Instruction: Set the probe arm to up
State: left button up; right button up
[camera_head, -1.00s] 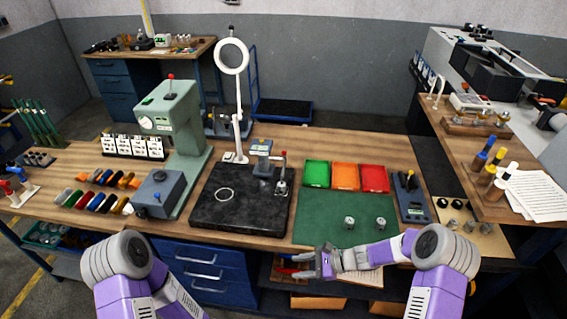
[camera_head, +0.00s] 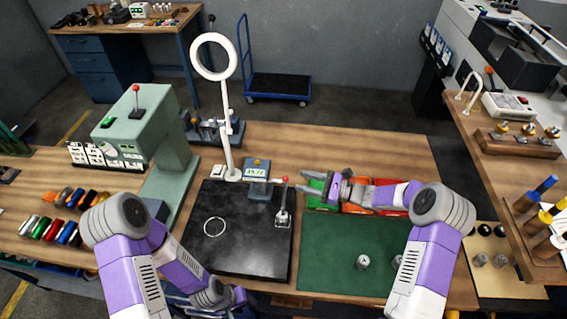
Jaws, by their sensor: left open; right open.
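A height gauge with a small display (camera_head: 258,168) stands at the back of the black granite plate (camera_head: 240,250). Beside it on the plate's right is a small grey lever post with a red knob (camera_head: 284,198), which looks like the probe arm. It looks roughly upright, though its exact setting is too small to tell. My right gripper (camera_head: 302,183) is open and empty, its fingers pointing left just right of the red knob, apart from it, above the colored bins. My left gripper (camera_head: 238,297) is open, low at the table's front edge, partly hidden by my arm.
A white ring lamp (camera_head: 214,57) on a stand rises behind the plate. A green press (camera_head: 135,125) stands at left. Green, orange and red bins (camera_head: 316,198) lie under my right gripper. A green mat (camera_head: 335,240) holds small metal parts.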

aim_at(285, 177)
jog(key=x, duration=0.4)
jog(key=s+x, duration=0.1)
jog(key=x, duration=0.1)
jog(key=shift+w+a+r, duration=0.2)
jog(key=shift+a, duration=0.4)
grip_shut()
